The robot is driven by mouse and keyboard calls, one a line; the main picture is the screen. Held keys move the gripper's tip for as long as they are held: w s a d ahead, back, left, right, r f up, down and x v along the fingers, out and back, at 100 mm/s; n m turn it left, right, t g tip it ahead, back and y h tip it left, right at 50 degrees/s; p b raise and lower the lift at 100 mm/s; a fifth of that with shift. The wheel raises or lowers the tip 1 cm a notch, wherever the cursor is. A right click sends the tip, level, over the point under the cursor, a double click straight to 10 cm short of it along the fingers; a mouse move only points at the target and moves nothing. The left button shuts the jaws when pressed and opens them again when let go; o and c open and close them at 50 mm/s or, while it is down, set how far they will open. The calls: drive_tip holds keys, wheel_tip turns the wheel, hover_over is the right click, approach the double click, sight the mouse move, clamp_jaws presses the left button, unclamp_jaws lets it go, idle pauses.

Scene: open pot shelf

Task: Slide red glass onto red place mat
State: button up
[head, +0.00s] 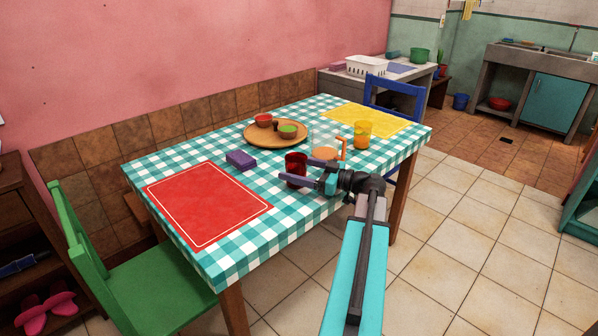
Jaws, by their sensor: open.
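The red glass (296,164) stands upright on the checkered table, near its front edge and right of the red mat. The red place mat (207,204) lies flat on the left part of the table, with nothing on it. My gripper (295,170) is open and low at the table, coming in from the right. One finger shows in front of the glass and the other reaches to its right and behind. I cannot tell whether the fingers touch the glass.
A purple block (241,160) lies between the mat and the wooden tray (262,138) with small bowls. A clear jug (325,147) and an orange glass (362,131) stand behind my gripper, near the yellow mat (366,117). A green chair (140,270) is at the left.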

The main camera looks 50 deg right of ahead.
drive_tip(key=shift+c, duration=0.5)
drive_tip(key=c, duration=1.2)
drive_tip(key=shift+w+a+b, duration=0.25)
drive_tip(key=shift+a+b, duration=0.6)
drive_tip(key=shift+a, duration=1.15)
drive_tip(key=shift+w+a+b, duration=0.2)
drive_tip(key=shift+a+b, duration=0.65)
drive_tip(key=shift+a, duration=1.1)
drive_tip(key=shift+a+f+b, duration=0.1)
drive_tip(key=shift+b, duration=0.35)
drive_tip(key=shift+w+a+b, duration=0.2)
drive_tip(key=shift+a+b, duration=0.6)
drive_tip(key=shift+b, duration=2.05)
drive_tip(key=shift+w+a+b, duration=0.15)
drive_tip(key=shift+a+b, duration=1.7)
drive_tip(key=shift+b, duration=4.8)
drive_tip(key=shift+w+a+b, duration=0.1)
drive_tip(key=shift+a+b, duration=1.05)
drive_tip(key=shift+a, duration=0.2)
drive_tip(key=shift+w+a+b, duration=0.1)
drive_tip(key=shift+a+b, duration=0.7)
drive_tip(key=shift+b, duration=0.55)
